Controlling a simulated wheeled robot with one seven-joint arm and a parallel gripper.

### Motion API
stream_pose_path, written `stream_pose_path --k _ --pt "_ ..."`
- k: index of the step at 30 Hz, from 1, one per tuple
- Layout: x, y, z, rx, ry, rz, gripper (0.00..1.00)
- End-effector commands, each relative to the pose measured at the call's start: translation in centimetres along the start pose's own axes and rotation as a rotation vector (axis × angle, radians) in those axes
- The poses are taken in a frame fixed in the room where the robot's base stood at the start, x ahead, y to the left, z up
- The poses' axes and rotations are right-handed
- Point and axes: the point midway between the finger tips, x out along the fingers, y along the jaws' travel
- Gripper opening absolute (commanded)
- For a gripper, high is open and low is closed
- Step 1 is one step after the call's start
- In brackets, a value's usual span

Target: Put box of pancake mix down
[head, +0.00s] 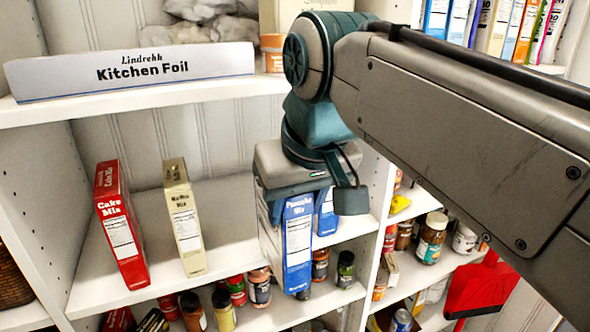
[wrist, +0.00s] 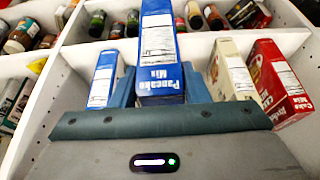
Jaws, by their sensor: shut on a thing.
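The blue box of pancake mix (head: 298,243) is upright in my gripper (head: 300,195), at the right end of the middle shelf. In the wrist view the pancake mix box (wrist: 161,55) stands between the two blue fingers (wrist: 155,92), which are shut on its near end. In the head view its lower end overlaps the shelf's front edge; I cannot tell whether it touches the shelf. A second blue box (head: 326,213) stands close behind and to the right, partly hidden by my gripper.
On the same shelf stand a red cake mix box (head: 121,226) and a cream muffin mix box (head: 184,220), with bare shelf around them. A Kitchen Foil box (head: 130,72) lies on the shelf above. Jars and cans stand below. A divider (head: 375,200) borders the right side.

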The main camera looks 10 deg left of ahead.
Motion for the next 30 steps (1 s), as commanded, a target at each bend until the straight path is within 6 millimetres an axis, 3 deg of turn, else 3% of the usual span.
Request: stream_pose_path --k 3,10,19,25,30 --pt "0.7 0.0 -2.8 -0.001 0.0 0.0 0.0" --pt "2.3 0.0 -6.3 -0.001 0.001 0.0 0.0" --pt "3.1 0.0 -7.9 0.0 0.002 0.0 0.0" --pt "4.0 0.0 -10.6 -0.001 0.001 -0.001 0.0" --pt "5.5 0.0 -9.7 0.0 0.003 0.0 0.0"
